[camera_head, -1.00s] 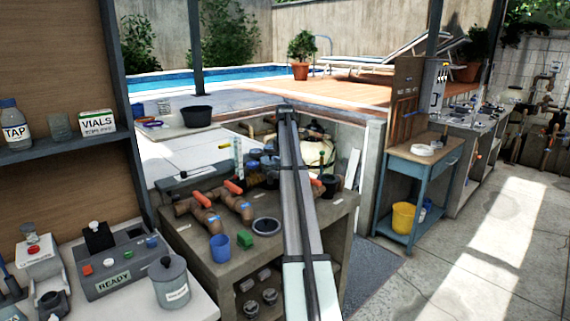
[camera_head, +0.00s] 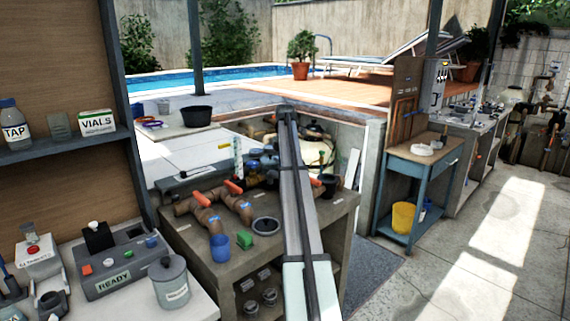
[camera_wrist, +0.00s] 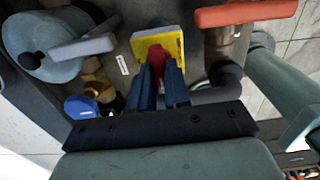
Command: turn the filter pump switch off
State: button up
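The filter pump switch appears in the wrist view as a red knob (camera_wrist: 157,58) on a yellow plate (camera_wrist: 175,42). My gripper (camera_wrist: 158,72) has its two blue fingers close together, one on each side of the red knob, and they appear to touch it. The fingers hide the lower part of the knob and plate. Which way the knob points is hard to tell. In the head view my arm runs up over the pit, and neither the fingers nor the switch can be made out.
In the wrist view, an orange-red handle (camera_wrist: 245,13) on a pipe lies to the right. A grey-green round housing (camera_wrist: 40,45) is at left, with a blue cap (camera_wrist: 80,107) below it. In the head view, a concrete bench (camera_head: 200,262) with pipes and a blue cup (camera_head: 219,247) stands in front.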

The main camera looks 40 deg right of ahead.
jog(key=o, duration=0.5)
jog(key=shift+c, duration=0.2)
notch_tip(320, 180, up, 14)
dwell(0.4)
jog(key=shift+f, duration=0.1)
dwell(0.4)
